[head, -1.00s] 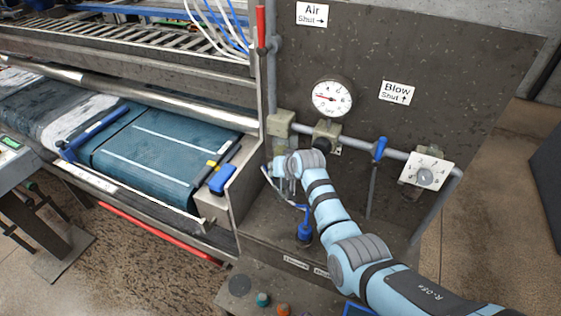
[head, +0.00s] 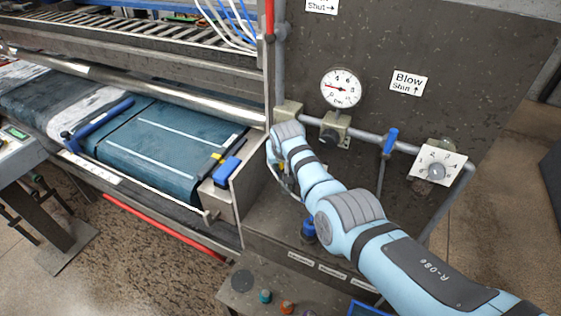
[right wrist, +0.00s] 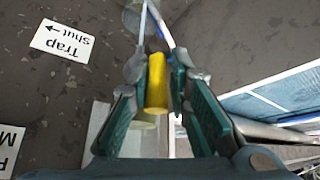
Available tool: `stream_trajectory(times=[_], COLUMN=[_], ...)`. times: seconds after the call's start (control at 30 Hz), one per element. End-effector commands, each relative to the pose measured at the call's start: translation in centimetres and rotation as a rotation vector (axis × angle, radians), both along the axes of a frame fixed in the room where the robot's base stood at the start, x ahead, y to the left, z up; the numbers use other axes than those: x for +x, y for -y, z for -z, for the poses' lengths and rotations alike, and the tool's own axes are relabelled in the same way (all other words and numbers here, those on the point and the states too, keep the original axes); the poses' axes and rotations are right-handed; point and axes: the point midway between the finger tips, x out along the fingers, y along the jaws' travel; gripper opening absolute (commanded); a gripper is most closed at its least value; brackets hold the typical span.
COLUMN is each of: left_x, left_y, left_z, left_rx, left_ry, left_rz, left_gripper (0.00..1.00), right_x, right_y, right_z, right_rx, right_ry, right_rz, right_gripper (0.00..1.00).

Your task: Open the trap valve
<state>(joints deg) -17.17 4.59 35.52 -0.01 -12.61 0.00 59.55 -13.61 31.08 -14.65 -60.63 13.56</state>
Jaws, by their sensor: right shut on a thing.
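A yellow handle (right wrist: 156,85) stands between the green-padded fingers of my right gripper (right wrist: 157,72) in the right wrist view. The fingers are shut on it. A white "Trap Shut" sign (right wrist: 62,41) with an arrow is on the dark panel beside it, upside down in that view. In the head view my right gripper (head: 287,183) is mostly hidden behind my wrist, low in front of the panel, and the yellow handle cannot be made out there. My left gripper is not in view.
A pressure gauge (head: 341,88), a pipe with a blue lever (head: 390,141) and a dial plate (head: 437,167) are on the panel. A red lever (head: 269,17) stands above. A blue knob (head: 308,229) is just below my arm. The roller machine is at left.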

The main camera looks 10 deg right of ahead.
Motion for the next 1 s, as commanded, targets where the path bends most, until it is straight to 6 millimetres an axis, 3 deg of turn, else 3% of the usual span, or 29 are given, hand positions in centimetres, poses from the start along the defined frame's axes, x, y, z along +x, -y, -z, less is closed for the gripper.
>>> stream_trajectory(times=[0.03,0.07,0.17,0.47,0.67,0.77,1.0], left_x=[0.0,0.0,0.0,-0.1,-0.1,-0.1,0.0], left_y=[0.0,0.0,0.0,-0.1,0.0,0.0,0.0], left_z=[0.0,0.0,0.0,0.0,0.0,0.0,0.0], left_rx=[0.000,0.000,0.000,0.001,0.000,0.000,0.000], left_ry=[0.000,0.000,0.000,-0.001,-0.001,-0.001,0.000], left_rz=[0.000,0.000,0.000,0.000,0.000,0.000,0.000], left_gripper=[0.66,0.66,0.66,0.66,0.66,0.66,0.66], right_x=[0.0,0.0,0.0,0.0,-0.6,-1.7,-5.0], right_y=[0.2,0.2,0.2,0.0,-0.1,0.0,0.0], right_z=[0.0,0.0,0.0,-0.1,-1.4,-2.8,-8.3], right_rx=[-0.004,-0.004,-0.003,-0.001,0.000,0.003,0.002], right_ry=[0.000,0.000,0.000,0.001,0.004,0.004,0.003], right_rz=[0.003,0.003,0.002,-0.001,0.000,0.001,0.001], right_gripper=[0.00,0.19,0.34,0.34,0.34,0.34,0.34])
